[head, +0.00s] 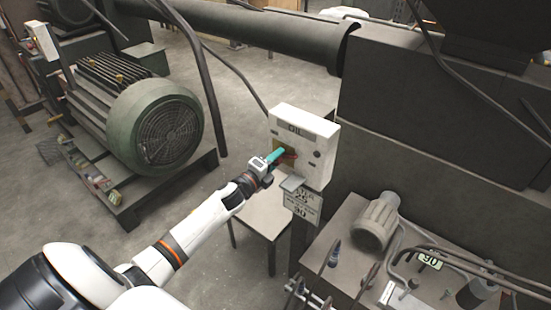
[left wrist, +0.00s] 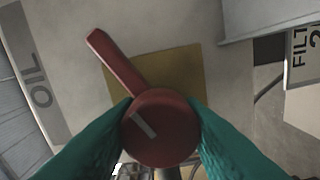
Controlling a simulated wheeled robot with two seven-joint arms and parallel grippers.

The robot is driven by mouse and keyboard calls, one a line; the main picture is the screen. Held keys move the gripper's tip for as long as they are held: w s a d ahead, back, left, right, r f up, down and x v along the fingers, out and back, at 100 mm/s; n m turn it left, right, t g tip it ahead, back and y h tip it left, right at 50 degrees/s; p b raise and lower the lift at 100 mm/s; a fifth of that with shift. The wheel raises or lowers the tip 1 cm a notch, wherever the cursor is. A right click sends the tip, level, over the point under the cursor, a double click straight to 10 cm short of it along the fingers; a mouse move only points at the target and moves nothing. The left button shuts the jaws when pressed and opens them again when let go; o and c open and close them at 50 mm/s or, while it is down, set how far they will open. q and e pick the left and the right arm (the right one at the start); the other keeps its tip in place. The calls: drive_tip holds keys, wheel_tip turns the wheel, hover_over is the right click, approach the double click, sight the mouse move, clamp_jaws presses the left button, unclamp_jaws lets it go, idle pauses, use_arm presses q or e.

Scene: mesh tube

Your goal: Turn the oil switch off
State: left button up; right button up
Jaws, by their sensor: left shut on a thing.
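The oil switch box (head: 318,128) is a white box labelled OIL on a post, in the middle of the head view. Its red switch handle (left wrist: 118,62) shows in the left wrist view, on a yellow plate (left wrist: 185,68). The handle's round hub (left wrist: 160,128) has a pale line, and its lever points to the upper left of that view. My left gripper (head: 280,155) has teal fingers, which also show in the left wrist view (left wrist: 160,125) on both sides of the hub, shut on it. In the head view the fingers partly hide the handle. My right gripper is not in view.
A green motor (head: 155,125) stands on a pallet at the left. A large dark machine (head: 430,120) stands behind and right of the box. A small pump (head: 377,220) with hoses sits on a bench at the lower right. Signs (head: 301,204) hang under the box.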

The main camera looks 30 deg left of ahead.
use_arm(q)
drive_tip(key=n+p, duration=0.1)
drive_tip(key=n, duration=0.5)
drive_tip(key=shift+n, duration=0.3)
drive_tip(key=n+p, duration=0.1)
drive_tip(key=n, duration=0.2)
drive_tip(key=shift+f+n, duration=0.1)
drive_tip(key=shift+n, duration=1.4)
drive_tip(key=o, duration=1)
drive_tip(key=shift+s, duration=0.1)
